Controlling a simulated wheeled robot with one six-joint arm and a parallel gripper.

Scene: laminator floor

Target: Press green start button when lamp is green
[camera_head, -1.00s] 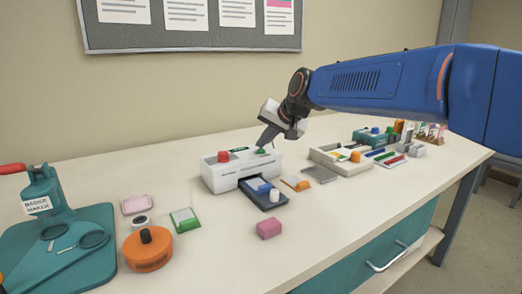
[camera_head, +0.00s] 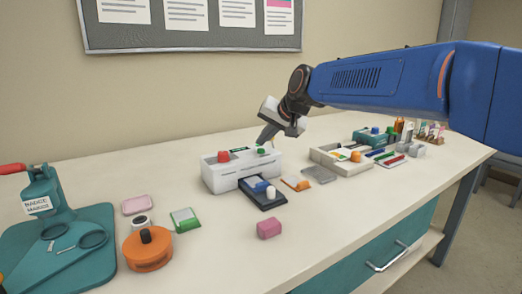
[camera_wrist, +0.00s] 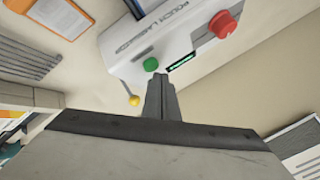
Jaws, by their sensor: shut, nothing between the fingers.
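The white pouch laminator (camera_head: 240,180) stands on the bench; its top also shows in the wrist view (camera_wrist: 165,45). Its green button (camera_head: 261,151) sits near the right end of its top, and shows in the wrist view (camera_wrist: 151,64). A small dark strip with green lit marks (camera_wrist: 181,61) lies beside the button. A red knob (camera_head: 223,156) is at the other end (camera_wrist: 222,24). My gripper (camera_head: 262,143) is shut and empty, with its tips (camera_wrist: 160,78) close above the green button. Contact is not visible. A small yellow ball (camera_wrist: 133,100) is near the tips.
A dark tray (camera_head: 254,197) with blue and white items juts from the laminator's front. A pink block (camera_head: 268,228) lies in front. A cream tray (camera_head: 338,160) stands to the right. A teal badge maker (camera_head: 60,240) and an orange round tool (camera_head: 148,251) are left. The wall is behind.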

